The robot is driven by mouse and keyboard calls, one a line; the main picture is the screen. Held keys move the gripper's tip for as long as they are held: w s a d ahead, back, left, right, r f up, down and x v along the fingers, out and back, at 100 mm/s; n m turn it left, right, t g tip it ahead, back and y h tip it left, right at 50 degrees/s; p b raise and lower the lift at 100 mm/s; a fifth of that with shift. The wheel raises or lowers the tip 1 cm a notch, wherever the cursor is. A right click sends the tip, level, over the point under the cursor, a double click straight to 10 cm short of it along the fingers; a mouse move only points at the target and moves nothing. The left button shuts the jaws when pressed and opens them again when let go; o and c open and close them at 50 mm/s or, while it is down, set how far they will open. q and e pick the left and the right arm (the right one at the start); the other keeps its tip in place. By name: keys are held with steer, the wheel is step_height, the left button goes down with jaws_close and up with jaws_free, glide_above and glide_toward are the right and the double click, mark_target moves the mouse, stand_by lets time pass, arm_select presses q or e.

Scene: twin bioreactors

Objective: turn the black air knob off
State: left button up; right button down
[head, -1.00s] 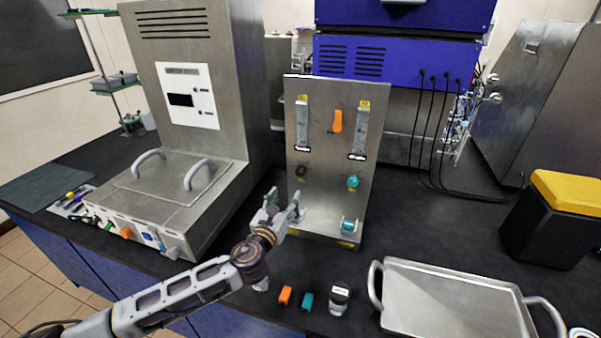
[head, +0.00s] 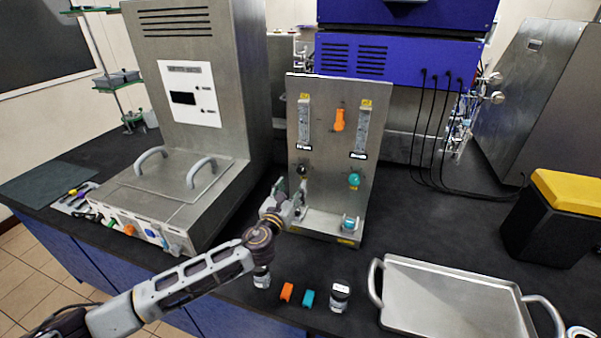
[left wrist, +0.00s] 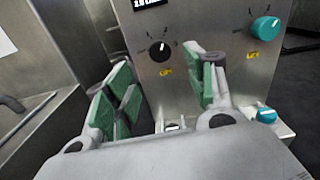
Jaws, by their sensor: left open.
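The black air knob (head: 302,170) is on the lower left of the upright metal panel (head: 330,200). In the left wrist view the black knob (left wrist: 159,50) shows with a white pointer mark and a yellow label below it. My left gripper (head: 291,188) is just in front of and below the knob. In the left wrist view its green-padded fingers (left wrist: 162,92) are spread apart with nothing between them, and the knob is beyond them, apart from the pads. My right gripper is not in view.
A teal knob (head: 354,180) is to the right on the panel, with an orange knob (head: 339,120) above. A metal tray (head: 455,297) is at right, a metal unit (head: 165,195) at left.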

mark_target(301, 171)
arm_select(q)
steer(key=shift+p+x, duration=0.35)
steer(key=shift+x, duration=4.4)
steer(key=shift+c, duration=0.5)
steer(key=c, duration=0.9)
steer(key=shift+c, duration=0.3)
